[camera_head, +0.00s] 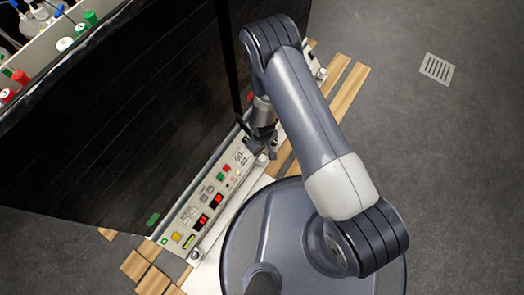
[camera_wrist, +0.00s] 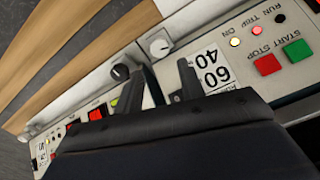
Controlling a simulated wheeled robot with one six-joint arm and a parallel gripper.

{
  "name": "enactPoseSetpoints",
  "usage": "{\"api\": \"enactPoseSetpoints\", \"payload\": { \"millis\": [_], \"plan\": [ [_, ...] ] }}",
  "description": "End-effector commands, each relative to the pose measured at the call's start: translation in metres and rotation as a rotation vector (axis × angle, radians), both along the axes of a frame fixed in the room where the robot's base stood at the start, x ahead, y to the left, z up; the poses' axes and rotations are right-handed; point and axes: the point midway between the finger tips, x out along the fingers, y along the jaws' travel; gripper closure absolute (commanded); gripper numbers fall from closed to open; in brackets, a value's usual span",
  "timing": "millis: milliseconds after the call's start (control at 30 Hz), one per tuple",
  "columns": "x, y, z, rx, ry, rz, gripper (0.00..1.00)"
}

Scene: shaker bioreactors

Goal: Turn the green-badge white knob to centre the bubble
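In the head view my gripper (camera_head: 262,147) is low over the upper part of the control panel (camera_head: 180,215). A pale round knob or foot (camera_head: 195,253) is at the panel's lower end. A small green square (camera_head: 165,240) is near that end. I cannot make out the bubble or which knob bears the badge.
A tall dark cabinet wall (camera_head: 130,110) rises beside the panel. Red (camera_wrist: 267,64) and green (camera_wrist: 297,50) buttons are at the right in the wrist view. Wooden slats (camera_head: 348,90) lie beside the machine. Open grey floor (camera_head: 450,180) with a drain (camera_head: 437,69) is at the right.

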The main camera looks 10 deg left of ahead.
Motion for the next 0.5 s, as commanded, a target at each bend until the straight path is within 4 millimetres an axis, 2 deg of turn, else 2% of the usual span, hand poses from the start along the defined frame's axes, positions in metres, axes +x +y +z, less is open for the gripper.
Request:
{"api": "enactPoseSetpoints", "payload": {
  "millis": [33, 200, 500],
  "plan": [
    [0.000, 0.000, 0.011, 0.001, -0.001, 0.000, 0.63],
    [0.000, 0.000, 0.024, -0.001, 0.001, 0.000, 0.63],
    [0.000, 0.000, 0.025, -0.001, 0.001, 0.000, 0.63]
  ]
}}
